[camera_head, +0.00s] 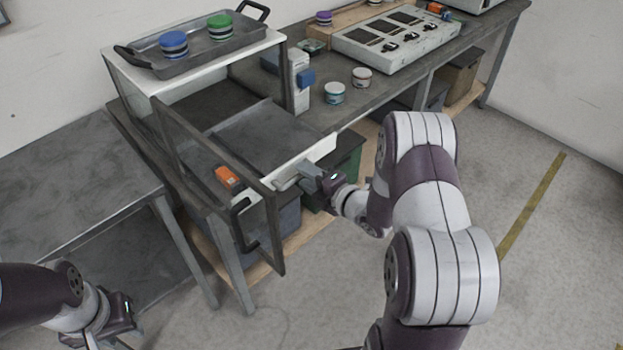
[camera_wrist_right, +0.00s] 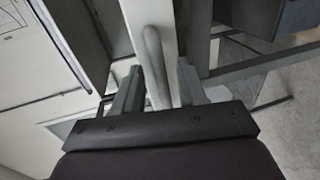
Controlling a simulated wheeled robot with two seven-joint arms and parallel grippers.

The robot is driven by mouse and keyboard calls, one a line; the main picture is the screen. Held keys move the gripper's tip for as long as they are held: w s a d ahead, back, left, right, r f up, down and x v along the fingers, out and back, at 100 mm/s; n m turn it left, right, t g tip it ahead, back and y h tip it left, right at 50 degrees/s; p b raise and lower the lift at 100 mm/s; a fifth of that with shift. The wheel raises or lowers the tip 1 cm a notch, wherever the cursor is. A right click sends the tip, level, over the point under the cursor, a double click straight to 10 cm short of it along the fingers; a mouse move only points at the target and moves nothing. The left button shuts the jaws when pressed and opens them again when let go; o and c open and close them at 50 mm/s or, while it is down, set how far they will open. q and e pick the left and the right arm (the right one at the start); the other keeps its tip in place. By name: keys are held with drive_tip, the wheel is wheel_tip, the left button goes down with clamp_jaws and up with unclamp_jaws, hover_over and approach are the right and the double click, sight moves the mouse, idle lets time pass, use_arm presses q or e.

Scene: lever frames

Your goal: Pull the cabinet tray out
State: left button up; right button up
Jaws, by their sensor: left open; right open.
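The cabinet (camera_head: 157,80) is a white-topped box on the grey workbench, with its framed door (camera_head: 222,185) swung open toward the front. The cabinet tray (camera_head: 262,137), dark inside with a white front panel, sticks out of the cabinet. My right gripper (camera_head: 310,175) is at the tray's front. In the right wrist view the tray handle (camera_wrist_right: 153,62), a grey bar, lies between the two open fingers (camera_wrist_right: 158,85); I cannot tell whether they touch it. My left gripper (camera_head: 118,330) is low at the bottom left, away from the cabinet; its fingertips are partly cut off.
An orange block (camera_head: 229,178) lies on the bench beside the open door. A metal pan (camera_head: 205,45) with a blue and a green round item stands on the cabinet. White jars (camera_head: 334,92) and a white burner unit (camera_head: 397,38) are to the right.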

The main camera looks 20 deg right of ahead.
drive_tip(key=v, duration=1.2)
drive_tip(key=shift+s, duration=0.35)
